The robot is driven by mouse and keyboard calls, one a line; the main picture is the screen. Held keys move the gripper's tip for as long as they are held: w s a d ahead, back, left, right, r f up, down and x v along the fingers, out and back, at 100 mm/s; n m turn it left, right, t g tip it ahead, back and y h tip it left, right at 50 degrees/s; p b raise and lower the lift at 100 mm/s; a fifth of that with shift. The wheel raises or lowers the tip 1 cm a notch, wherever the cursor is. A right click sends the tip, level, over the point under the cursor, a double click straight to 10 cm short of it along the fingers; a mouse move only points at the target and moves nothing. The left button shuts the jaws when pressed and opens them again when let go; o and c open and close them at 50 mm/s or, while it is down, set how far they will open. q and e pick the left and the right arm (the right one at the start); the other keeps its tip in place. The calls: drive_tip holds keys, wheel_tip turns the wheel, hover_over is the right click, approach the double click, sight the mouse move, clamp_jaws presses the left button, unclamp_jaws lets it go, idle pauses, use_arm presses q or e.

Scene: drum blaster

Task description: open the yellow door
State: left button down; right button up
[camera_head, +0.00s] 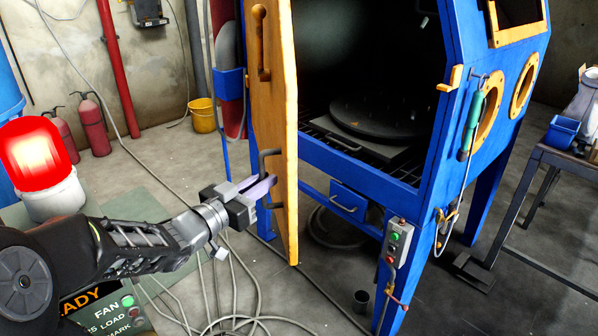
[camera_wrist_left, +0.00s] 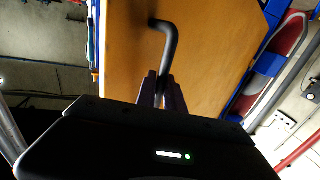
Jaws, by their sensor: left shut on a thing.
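The yellow door (camera_head: 276,110) of the blue blast cabinet (camera_head: 360,172) stands swung outward, seen nearly edge-on at the cabinet's left side. The cabinet's dark opening shows to its right. A dark bar handle (camera_head: 270,154) sits on the door's outer face. My left gripper (camera_head: 266,186) is at the lower part of this handle, shut on it. In the left wrist view, the two fingers (camera_wrist_left: 161,92) close around the lower end of the bent handle (camera_wrist_left: 168,45), in front of the yellow door face (camera_wrist_left: 207,60). My right gripper is in neither view.
A black round turntable (camera_head: 385,115) sits inside the cabinet. A control box (camera_head: 397,242) hangs on the front leg. A red beacon (camera_head: 36,152) stands at left. Loose cables (camera_head: 235,300) lie on the floor below my left arm. A yellow bucket (camera_head: 203,115) stands behind the door.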

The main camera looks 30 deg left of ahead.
use_arm(q)
drive_tip(key=shift+s+a+r, duration=0.1)
drive_tip(key=shift+s+a, duration=0.3)
drive_tip(key=shift+a, duration=0.3)
drive_tip(key=shift+s+a, duration=0.4)
drive_tip(key=shift+a, duration=0.25)
drive_tip(key=c, duration=1.5)
unclamp_jaws()
drive_tip(key=shift+o, duration=0.2)
drive_tip(key=shift+w, duration=0.1)
